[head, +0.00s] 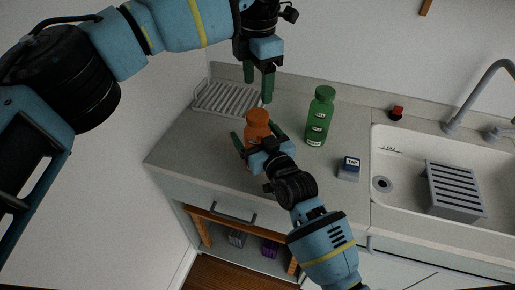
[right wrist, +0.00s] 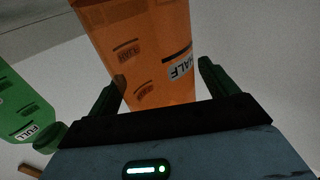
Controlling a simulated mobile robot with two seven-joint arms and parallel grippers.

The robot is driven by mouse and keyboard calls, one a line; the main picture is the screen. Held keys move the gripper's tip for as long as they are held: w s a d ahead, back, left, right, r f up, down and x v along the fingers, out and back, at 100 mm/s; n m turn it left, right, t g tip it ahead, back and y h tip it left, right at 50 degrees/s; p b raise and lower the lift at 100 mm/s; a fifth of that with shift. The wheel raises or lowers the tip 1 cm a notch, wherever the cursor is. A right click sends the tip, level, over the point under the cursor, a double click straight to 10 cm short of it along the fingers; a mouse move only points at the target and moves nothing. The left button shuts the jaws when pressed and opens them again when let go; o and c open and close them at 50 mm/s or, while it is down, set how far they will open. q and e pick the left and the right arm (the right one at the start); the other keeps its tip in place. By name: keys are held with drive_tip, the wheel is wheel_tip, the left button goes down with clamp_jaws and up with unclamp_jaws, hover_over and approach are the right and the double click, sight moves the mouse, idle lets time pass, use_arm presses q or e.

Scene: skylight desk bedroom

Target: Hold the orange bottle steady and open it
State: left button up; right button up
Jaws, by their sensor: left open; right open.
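The orange bottle (head: 257,121) stands upright on the counter, its lower part partly hidden by my right gripper. In the right wrist view the orange bottle (right wrist: 146,58) bears a "HALF" label and rises between the fingers. My right gripper (head: 255,139) is open, with a finger to each side of the bottle; the right wrist view also shows the gripper's open fingers (right wrist: 163,85), with a gap at the right finger. My left gripper (head: 258,86) is open and points down, above the bottle's top and apart from it.
A green bottle (head: 320,116) stands to the right of the orange one. A small dark blue box (head: 349,168) lies nearer the sink (head: 396,143). A white rack (head: 228,97) is at the back left. A red-topped item (head: 397,112) sits behind the sink.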

drive_tip(key=shift+w+a, duration=0.1)
drive_tip(key=shift+w, duration=0.2)
drive_tip(key=shift+c, duration=0.5)
drive_tip(key=c, duration=1.4)
clamp_jaws()
use_arm(q)
drive_tip(key=m, duration=1.7)
drive_tip(key=shift+m, duration=0.4)
drive_tip(key=m, duration=0.9)
